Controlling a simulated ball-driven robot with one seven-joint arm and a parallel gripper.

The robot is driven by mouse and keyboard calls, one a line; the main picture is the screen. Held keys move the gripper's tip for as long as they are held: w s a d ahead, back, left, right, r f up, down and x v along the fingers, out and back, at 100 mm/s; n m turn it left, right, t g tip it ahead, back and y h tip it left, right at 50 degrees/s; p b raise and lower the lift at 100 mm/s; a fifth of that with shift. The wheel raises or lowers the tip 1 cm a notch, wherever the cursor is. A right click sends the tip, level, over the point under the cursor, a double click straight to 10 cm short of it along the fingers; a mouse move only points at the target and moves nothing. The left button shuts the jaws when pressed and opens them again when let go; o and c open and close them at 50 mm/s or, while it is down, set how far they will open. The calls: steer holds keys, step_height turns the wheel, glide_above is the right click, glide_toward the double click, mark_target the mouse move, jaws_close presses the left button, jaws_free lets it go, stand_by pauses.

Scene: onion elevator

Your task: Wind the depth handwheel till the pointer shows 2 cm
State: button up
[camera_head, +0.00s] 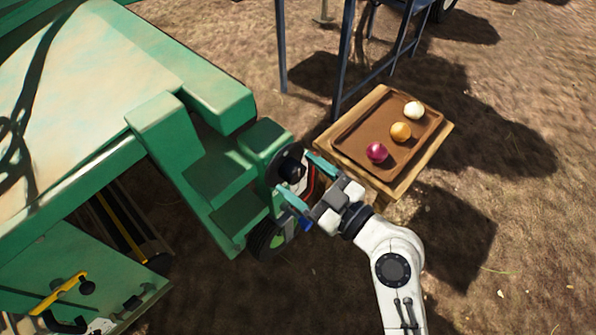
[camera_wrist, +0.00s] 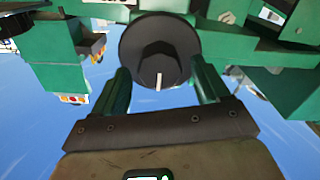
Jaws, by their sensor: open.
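A dark round knob (camera_head: 291,168) sits on the side of the green machine. In the wrist view the same knob (camera_wrist: 157,64) faces me, a dark disc with a raised faceted middle and a white mark pointing down. I cannot tell for sure that it is the depth handwheel. My gripper (camera_head: 304,180) is open in front of it. In the wrist view its two green fingers (camera_wrist: 160,78) stand apart, left and right of the knob's lower part, with nothing held. I cannot tell whether they touch it. No depth scale or pointer reading is legible.
A wooden tray (camera_head: 439,128) with three onions stands just right of my gripper. A blue metal frame (camera_head: 345,60) stands behind it. A black wheel (camera_head: 262,241) lies below the knob. Yellow-handled parts (camera_head: 64,290) are at lower left. Bare soil is open at right.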

steer(key=shift+w+a, duration=0.45)
steer(key=shift+a, duration=0.15)
steer(key=shift+c, duration=0.2)
steer(key=c, duration=0.9)
